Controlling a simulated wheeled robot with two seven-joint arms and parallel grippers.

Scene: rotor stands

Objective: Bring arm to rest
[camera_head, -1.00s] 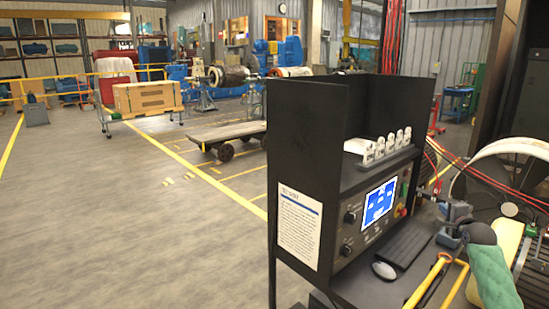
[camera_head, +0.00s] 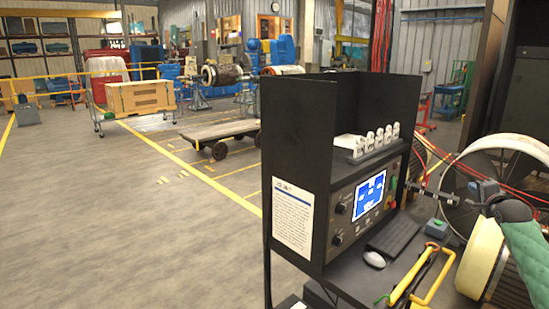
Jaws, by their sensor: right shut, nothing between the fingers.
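My right gripper (camera_head: 476,190) is at the right of the head view, on the end of a dark wrist with a green padded sleeve (camera_head: 528,240) behind it. It is shut and empty, held in the air in front of the large pale ring (camera_head: 497,143). It appears apart from the desk below. The fingertips are small and dark against the cables, so their detail is hard to see. My left gripper is not in view.
A black console (camera_head: 293,165) with a lit screen (camera_head: 369,195) stands in the middle. Its desk holds a keyboard (camera_head: 394,234), a mouse (camera_head: 373,260) and a yellow-handled tool (camera_head: 408,280). A cream-rimmed drum (camera_head: 481,258) stands below my arm. Open floor lies left.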

